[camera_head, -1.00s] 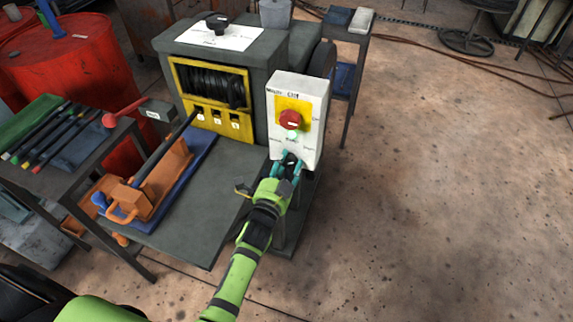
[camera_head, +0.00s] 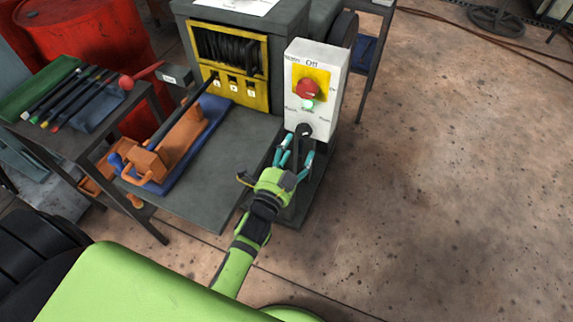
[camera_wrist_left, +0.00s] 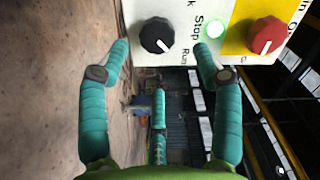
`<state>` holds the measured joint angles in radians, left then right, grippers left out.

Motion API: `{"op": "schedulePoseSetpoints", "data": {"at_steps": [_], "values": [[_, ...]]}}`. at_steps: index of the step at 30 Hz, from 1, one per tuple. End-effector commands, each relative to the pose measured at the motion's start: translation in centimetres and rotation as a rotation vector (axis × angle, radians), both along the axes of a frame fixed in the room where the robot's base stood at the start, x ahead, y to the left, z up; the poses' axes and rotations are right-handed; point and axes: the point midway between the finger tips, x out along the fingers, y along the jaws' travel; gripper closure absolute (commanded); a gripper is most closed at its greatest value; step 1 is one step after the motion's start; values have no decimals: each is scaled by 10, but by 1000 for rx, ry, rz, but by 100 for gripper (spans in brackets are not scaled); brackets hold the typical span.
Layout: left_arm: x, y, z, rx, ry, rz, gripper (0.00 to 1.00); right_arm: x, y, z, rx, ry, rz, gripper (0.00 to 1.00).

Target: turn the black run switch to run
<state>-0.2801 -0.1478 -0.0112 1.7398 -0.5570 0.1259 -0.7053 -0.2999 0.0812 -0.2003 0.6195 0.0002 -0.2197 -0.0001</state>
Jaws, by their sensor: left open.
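The black run switch (camera_head: 304,129) is a round knob low on the front of the white control box (camera_head: 325,95). In the left wrist view the black knob (camera_wrist_left: 157,35) shows whole, with its white pointer line slanting to the lower right, towards the side of the "Run" label. My left gripper (camera_head: 297,157) is open and empty, just in front of and below the knob. In the left wrist view its fingers (camera_wrist_left: 160,60) are spread to either side below the knob, with no contact visible. My right gripper is not in view.
A red knob (camera_head: 308,88) on a yellow plate sits above the switch, with a lit green lamp (camera_head: 308,105) between them. The grey machine table (camera_head: 215,165) with an orange fixture (camera_head: 165,155) lies to the left.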

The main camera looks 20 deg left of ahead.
Motion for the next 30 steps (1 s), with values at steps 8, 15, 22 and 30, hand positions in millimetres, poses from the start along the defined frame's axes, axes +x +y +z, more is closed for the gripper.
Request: {"op": "schedulePoseSetpoints", "data": {"at_steps": [8,15,22,30], "values": [[-47,0,1,0,-3,-1,34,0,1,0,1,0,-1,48],[-56,1,2,0,-5,-1,34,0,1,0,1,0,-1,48],[-55,1,1,0,-5,-1,34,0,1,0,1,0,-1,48],[-55,1,1,0,-4,-1,34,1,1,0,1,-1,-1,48]]}}
